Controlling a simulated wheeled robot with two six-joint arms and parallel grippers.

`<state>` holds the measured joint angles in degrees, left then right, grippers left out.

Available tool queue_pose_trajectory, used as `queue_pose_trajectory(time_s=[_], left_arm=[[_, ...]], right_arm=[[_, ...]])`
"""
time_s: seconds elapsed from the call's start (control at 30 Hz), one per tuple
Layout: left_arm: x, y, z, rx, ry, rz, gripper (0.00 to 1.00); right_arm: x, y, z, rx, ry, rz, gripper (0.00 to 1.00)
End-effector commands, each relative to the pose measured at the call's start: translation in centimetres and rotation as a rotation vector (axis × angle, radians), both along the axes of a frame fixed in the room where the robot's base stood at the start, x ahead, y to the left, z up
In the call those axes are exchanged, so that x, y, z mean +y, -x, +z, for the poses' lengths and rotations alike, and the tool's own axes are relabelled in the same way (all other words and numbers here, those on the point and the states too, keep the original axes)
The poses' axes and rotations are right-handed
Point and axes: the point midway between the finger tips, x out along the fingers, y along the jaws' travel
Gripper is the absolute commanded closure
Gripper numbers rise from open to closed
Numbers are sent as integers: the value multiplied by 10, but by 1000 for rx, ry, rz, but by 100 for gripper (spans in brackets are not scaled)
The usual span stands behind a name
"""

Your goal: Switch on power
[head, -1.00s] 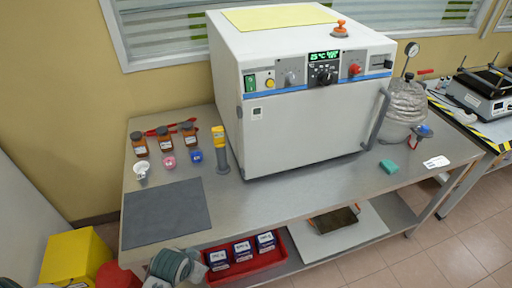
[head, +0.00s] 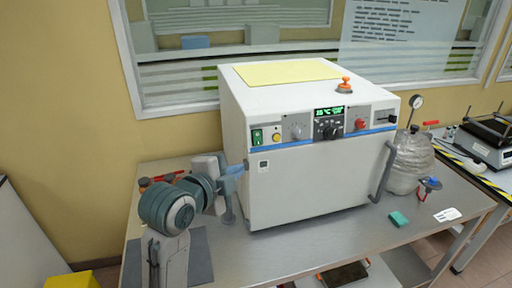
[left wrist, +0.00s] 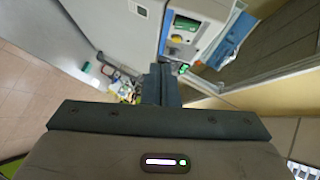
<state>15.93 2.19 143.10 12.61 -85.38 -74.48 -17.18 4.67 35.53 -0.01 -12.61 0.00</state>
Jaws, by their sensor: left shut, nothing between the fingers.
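The white oven (head: 310,185) stands on the steel bench. Its control panel has a green switch (head: 257,137) at the left end, beside a yellow button (head: 276,137). The display (head: 329,113) is lit with green characters. My left gripper (head: 243,167) is shut and empty, at the oven's left front edge, below and left of the green switch. In the left wrist view its closed fingers (left wrist: 161,84) point towards the panel, and the green switch (left wrist: 186,23) shows above them. I cannot tell whether the fingers touch the oven. My right gripper is out of view.
A vertical handle (head: 382,172) sticks out at the oven's right front. A glass vessel with a gauge (head: 411,160) stands right of it. A teal block (head: 399,218) lies on the bench (head: 320,250). My left arm hides most of the bottles at left.

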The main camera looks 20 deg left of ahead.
Motion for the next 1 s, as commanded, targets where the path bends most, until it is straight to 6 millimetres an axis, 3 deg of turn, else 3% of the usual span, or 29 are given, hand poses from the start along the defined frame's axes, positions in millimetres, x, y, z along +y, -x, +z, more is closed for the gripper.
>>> queue_pose_trajectory(time_s=[0.07, 0.2, 0.63, 0.8, 0.87, 1.0], left_arm=[[-2, 0, 15, -41, -34, -18, 100], [-4, 0, 25, -68, -60, -31, 100], [-5, -6, 20, -67, -59, -31, 100], [-10, -27, 12, -68, -58, -33, 100], [-13, -39, 17, -60, -57, -34, 100], [-19, -69, 10, -60, -57, -33, 100]], right_arm=[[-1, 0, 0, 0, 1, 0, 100], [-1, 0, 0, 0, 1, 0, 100], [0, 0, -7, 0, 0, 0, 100], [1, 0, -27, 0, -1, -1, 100], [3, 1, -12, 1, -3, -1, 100], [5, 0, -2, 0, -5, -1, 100]])
